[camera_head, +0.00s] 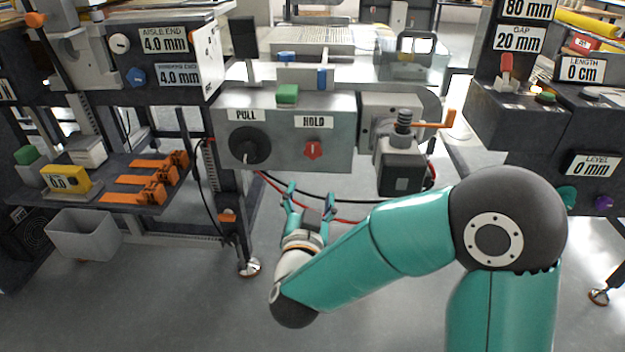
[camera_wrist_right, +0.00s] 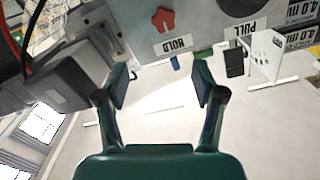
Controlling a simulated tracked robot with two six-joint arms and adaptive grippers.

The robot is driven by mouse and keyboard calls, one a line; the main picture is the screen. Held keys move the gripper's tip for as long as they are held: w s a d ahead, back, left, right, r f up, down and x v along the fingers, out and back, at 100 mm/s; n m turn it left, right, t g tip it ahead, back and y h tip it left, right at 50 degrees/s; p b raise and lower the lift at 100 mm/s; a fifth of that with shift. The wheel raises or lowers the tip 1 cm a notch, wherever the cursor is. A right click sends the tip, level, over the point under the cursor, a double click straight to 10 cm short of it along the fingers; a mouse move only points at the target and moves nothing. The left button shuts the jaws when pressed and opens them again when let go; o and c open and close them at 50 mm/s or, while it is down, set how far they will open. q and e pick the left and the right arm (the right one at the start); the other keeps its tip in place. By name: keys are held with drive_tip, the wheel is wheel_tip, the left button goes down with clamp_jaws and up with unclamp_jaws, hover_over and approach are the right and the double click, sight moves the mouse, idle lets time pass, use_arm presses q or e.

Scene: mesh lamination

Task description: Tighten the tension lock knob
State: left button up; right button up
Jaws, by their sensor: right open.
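A red lobed knob (camera_head: 313,150) sits on the grey front panel (camera_head: 275,117) under a HOLD label (camera_head: 313,122). It also shows in the right wrist view (camera_wrist_right: 162,20), where the panel appears upside down. A larger round black knob (camera_head: 249,145) sits to its left under a PULL label (camera_head: 246,115). No label names either as the tension lock. My right gripper (camera_head: 311,198) is open and empty, below the red knob in the head view. In the wrist view its fingers (camera_wrist_right: 160,78) are spread apart, clear of the red knob. My left gripper is not in view.
A grey motor-like block (camera_head: 400,170) with an orange lever (camera_head: 437,121) juts out right of the panel. Red and black cables (camera_head: 345,202) hang below it. At left, a shelf holds orange clamps (camera_head: 155,178) and a yellow gauge box (camera_head: 65,180). The floor below is open.

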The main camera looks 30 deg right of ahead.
drive_tip(key=b, duration=0.2)
approach(313, 153)
drive_tip(key=x, duration=0.9)
drive_tip(key=shift+w+d, duration=0.15)
drive_tip(key=shift+w, duration=0.05)
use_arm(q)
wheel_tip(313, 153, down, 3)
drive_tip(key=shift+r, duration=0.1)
use_arm(e)
drive_tip(key=c, duration=1.1)
drive_tip(key=shift+c, duration=0.2)
